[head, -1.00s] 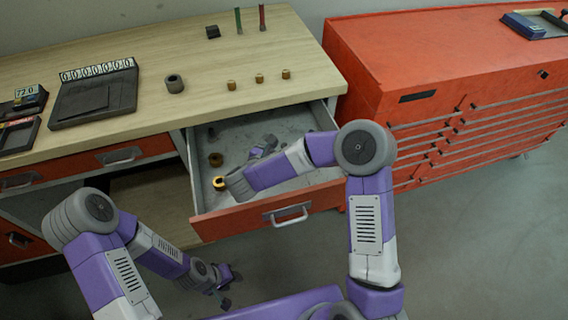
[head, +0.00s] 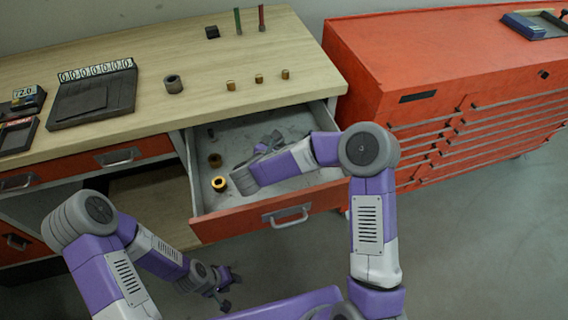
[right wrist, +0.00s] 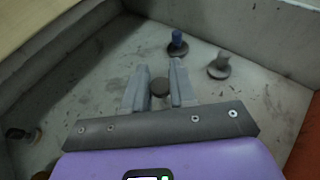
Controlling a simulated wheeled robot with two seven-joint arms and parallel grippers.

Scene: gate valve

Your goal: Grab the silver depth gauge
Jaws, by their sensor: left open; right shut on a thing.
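My right gripper (head: 270,143) reaches down into the open drawer. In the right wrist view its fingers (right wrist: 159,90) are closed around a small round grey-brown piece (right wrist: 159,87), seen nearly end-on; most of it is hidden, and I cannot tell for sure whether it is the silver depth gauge. Just beyond the fingers stands a piece with a dark disc base and blue stem (right wrist: 177,43). To its right is a similar piece with a grey stem (right wrist: 219,66), apart from the gripper. My left gripper (head: 228,283) is open and empty, low in front of the cabinet.
The drawer (head: 285,213) has raised walls around the gripper. Brass rings (head: 219,184) lie at its left side. The wooden worktop (head: 200,55) above carries small brass parts (head: 259,78), a dark ring (head: 173,84) and a display tray (head: 95,95). A red tool chest (head: 440,60) stands right.

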